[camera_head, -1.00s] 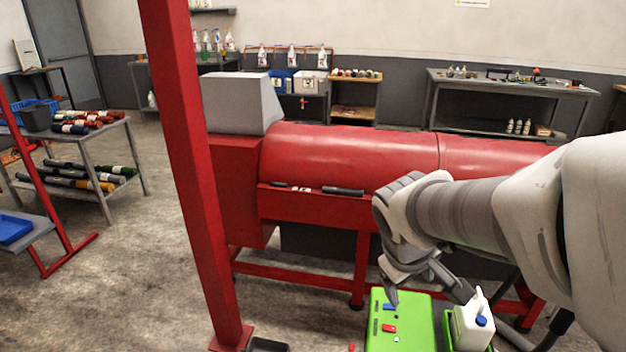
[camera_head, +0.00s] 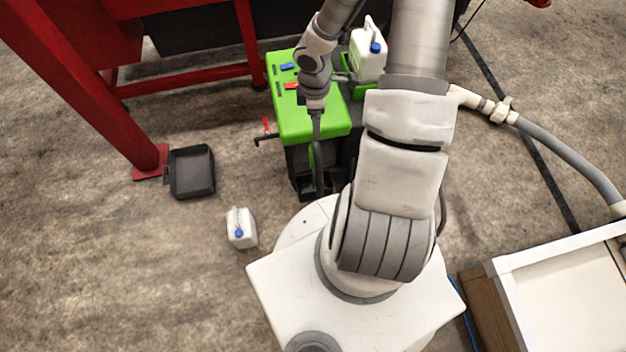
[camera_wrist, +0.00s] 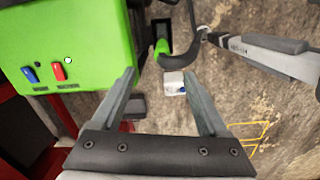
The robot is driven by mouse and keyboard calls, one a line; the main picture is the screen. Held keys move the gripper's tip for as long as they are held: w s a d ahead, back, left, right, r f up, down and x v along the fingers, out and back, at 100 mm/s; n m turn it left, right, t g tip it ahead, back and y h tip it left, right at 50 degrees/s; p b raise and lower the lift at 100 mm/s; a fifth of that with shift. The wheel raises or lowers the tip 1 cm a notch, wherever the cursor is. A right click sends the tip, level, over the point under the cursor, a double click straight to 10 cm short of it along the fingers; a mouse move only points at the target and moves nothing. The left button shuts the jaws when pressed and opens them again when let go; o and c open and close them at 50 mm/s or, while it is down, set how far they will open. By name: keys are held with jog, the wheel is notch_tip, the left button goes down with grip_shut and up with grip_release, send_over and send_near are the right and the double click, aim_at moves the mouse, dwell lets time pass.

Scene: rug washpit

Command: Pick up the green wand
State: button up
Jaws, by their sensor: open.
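In the wrist view a short green piece (camera_wrist: 162,48), which appears to be the green wand's visible part, stands at a black holder beside the green machine (camera_wrist: 64,42). A dark curved hose runs next to it. My gripper (camera_wrist: 159,72) is open and empty; in the picture the green piece lies just above the gap between its fingertips. I cannot tell the distance. In the head view my gripper (camera_head: 317,137) hangs in front of the green machine (camera_head: 300,125), and I cannot make out the wand there.
A white jug (camera_head: 368,52) stands by the machine's right side. A black tray (camera_head: 192,172) and a small white canister (camera_head: 240,228) are on the floor to the left. A red post (camera_head: 90,85) stands upper left. A grey-black part (camera_wrist: 265,50) crosses the wrist view's upper right.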

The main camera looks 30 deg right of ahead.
aim_at(315, 146)
jog(key=shift+s+a+f, duration=0.1)
jog(key=shift+a+f, duration=0.05)
jog(key=shift+f, duration=0.4)
jog(key=shift+s+a+f, duration=0.1)
jog(key=shift+f, duration=0.45)
notch_tip(315, 146, down, 12)
jog(key=b, duration=0.6)
jog(key=shift+r, duration=0.2)
jog(key=shift+w+f+b, duration=0.2)
jog(key=shift+f+b, duration=1.45)
jog(key=shift+f, duration=1.1)
grip_shut()
